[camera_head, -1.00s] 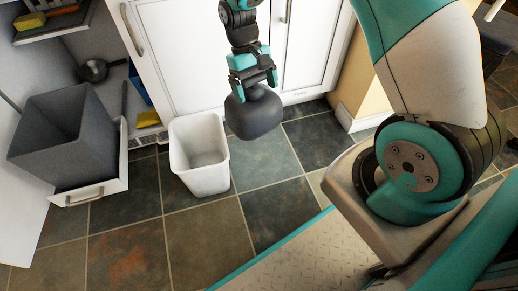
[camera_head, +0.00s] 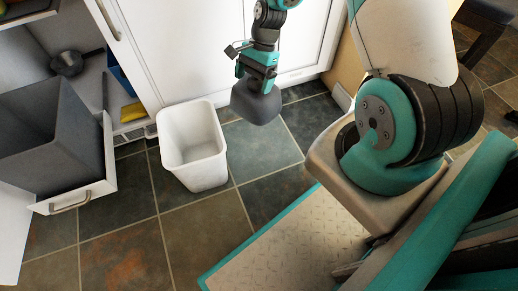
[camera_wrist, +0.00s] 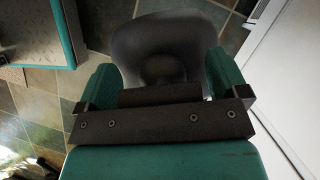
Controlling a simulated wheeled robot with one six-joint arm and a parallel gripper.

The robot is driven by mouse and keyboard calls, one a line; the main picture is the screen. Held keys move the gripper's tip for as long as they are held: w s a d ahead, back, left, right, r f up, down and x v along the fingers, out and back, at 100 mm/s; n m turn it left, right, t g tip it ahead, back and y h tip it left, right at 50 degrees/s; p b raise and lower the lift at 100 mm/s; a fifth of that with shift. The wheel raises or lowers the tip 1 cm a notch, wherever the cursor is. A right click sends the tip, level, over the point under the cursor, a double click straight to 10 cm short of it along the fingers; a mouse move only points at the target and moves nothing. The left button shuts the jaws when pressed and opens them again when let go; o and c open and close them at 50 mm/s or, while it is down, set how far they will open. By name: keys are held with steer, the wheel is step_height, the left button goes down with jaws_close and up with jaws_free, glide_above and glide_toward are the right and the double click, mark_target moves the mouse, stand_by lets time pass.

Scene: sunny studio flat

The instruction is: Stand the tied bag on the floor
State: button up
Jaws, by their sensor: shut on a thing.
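The tied bag (camera_head: 256,104) is dark grey and rounded. It hangs below my gripper (camera_head: 257,78) in the head view, to the right of the white bin. My gripper is shut on the upper part of the bag. In the wrist view the bag (camera_wrist: 165,45) fills the space beyond the gripper (camera_wrist: 160,88), with tiled floor around it. The gripped neck is mostly hidden by the gripper. I cannot tell whether the bag's underside touches the floor (camera_head: 245,150).
An empty white bin (camera_head: 193,150) stands on the tiles left of the bag. A grey bin (camera_head: 50,140) sits in a pulled-out drawer (camera_head: 85,195) at the left. White cabinet doors (camera_head: 190,50) rise behind. Floor tiles in front of the bag are clear.

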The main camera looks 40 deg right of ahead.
steer(key=f+m, duration=0.1)
steer(key=d+f+m+t, duration=0.1)
steer(key=m, duration=0.1)
steer(key=f+m+t+b, duration=0.1)
steer(key=m, duration=0.1)
steer(key=shift+w+d, duration=0.25)
steer(key=shift+d, duration=0.1)
steer(key=shift+f+m+b, duration=0.3)
steer(key=shift+f+m, duration=0.05)
steer(key=shift+m, duration=0.05)
step_height(320, 180, down, 19)
steer(key=b, duration=1)
steer(key=shift+b, duration=0.35)
steer(key=shift+f, duration=0.2)
steer(key=o, duration=1.5)
steer(key=shift+r, duration=0.1)
